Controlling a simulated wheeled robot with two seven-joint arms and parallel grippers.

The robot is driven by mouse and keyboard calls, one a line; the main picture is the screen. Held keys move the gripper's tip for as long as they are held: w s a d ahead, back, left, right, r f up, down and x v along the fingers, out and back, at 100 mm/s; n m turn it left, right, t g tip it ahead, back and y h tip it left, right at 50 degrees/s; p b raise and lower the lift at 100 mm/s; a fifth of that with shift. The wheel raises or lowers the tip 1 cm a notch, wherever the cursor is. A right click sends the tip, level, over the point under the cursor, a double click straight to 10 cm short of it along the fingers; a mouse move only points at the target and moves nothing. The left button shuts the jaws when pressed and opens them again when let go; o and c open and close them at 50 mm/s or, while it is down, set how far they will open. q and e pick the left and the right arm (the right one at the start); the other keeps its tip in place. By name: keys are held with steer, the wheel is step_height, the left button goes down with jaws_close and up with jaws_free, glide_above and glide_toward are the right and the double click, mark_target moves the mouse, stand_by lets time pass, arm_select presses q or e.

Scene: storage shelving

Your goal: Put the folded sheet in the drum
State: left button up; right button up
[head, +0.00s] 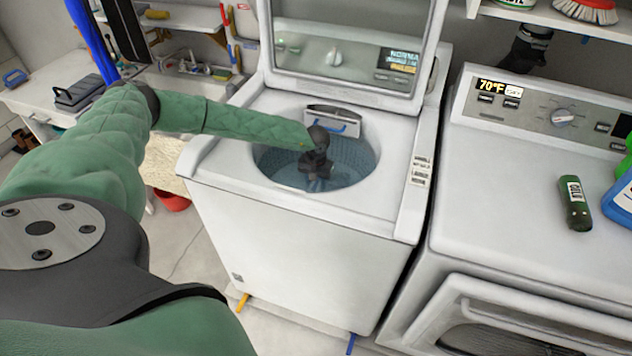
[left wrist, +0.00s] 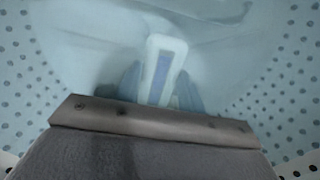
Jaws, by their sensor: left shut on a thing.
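The drum (head: 357,158) is the pale blue, perforated tub of the open top-loading washer (head: 300,250). Its perforated wall (left wrist: 30,70) also surrounds the left wrist view. My left gripper (head: 317,184) reaches down inside the drum through the top opening. In the left wrist view its fingers (left wrist: 160,88) are closed on a narrow white piece with a blue stripe, which appears to be the folded sheet (left wrist: 163,62). The sheet is not clear in the head view, where the gripper and arm cover it. My right gripper is not in view.
The washer's raised lid (head: 345,50) stands behind the opening. A dryer (head: 500,190) is close on the right, with a dark green bottle (head: 574,203) and a blue jug (head: 620,200) on top. A shelf (head: 560,22) is above it. A workbench (head: 60,90) stands at left.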

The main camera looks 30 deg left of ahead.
arm_select(q)
steer(key=shift+f, duration=0.35)
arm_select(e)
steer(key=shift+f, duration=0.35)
arm_select(q)
steer(key=shift+f, duration=0.1)
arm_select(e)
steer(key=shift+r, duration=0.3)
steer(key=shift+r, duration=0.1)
arm_select(q)
steer(key=shift+f+b, duration=0.2)
steer(key=shift+b, duration=0.15)
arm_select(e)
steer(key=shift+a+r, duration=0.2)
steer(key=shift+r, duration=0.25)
arm_select(q)
steer(key=shift+f, duration=0.15)
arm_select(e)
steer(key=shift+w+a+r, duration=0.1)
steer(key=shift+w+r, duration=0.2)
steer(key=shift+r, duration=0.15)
arm_select(q)
steer(key=shift+f, duration=0.1)
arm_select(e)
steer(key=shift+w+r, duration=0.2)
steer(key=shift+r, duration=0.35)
